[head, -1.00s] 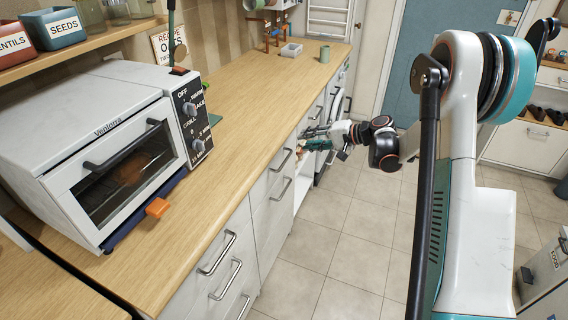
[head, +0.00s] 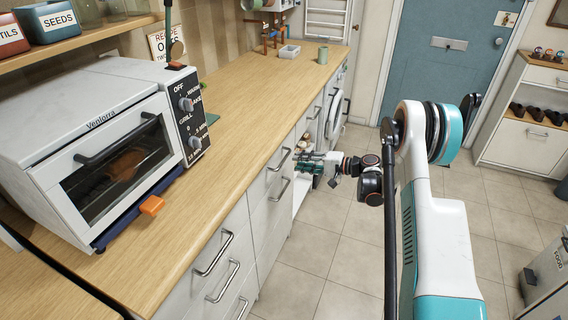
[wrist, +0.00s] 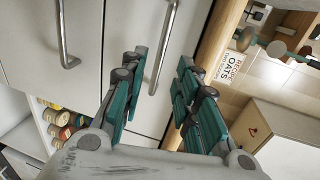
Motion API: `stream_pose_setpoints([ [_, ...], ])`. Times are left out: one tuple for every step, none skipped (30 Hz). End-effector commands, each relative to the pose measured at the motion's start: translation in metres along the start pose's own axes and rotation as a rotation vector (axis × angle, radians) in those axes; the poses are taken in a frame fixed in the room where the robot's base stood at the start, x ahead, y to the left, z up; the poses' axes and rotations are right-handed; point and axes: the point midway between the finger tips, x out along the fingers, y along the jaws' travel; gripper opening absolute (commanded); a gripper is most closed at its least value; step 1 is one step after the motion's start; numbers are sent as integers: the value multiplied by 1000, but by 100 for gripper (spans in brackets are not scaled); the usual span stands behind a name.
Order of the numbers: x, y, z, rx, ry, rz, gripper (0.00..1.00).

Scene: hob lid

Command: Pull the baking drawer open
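No drawer label is readable, so I cannot tell by name which is the baking drawer. A white drawer front under the worktop has a metal bar handle (head: 279,159), and a lower front has a similar handle (head: 279,188). Both fronts look shut. My gripper (head: 298,163) is beside the upper handle, over the floor side. In the wrist view my gripper (wrist: 162,60) has its teal fingers spread and empty. The upper handle (wrist: 165,40) shows between the fingertips, beyond them, with no visible contact. The lower handle (wrist: 65,35) is to the left.
An open shelf with jars (wrist: 62,125) is beside the drawers. More drawers with handles (head: 214,254) are nearer the camera. A toaster oven (head: 95,150) stands on the wooden worktop (head: 235,120). The tiled floor (head: 335,235) is clear.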

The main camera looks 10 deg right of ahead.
Motion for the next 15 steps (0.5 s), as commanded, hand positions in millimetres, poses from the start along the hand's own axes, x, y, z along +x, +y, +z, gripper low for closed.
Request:
stream_pose_setpoints([
  [12,3,1,-1,-2,0,29],
  [18,3,1,-1,-2,0,29],
  [26,3,1,-1,-2,0,29],
  [31,3,1,0,-2,0,29],
  [37,2,0,0,-2,0,29],
  [44,2,0,0,-2,0,29],
  [48,2,0,0,-2,0,29],
  [52,2,1,0,-2,1,29],
  [58,2,0,0,-1,1,29],
  [61,2,0,0,-1,1,29],
  [64,2,0,1,0,1,29],
  [68,1,0,1,0,1,29],
  [70,1,0,1,0,1,29],
  [72,1,0,1,0,1,29],
  [74,1,0,1,0,1,29],
])
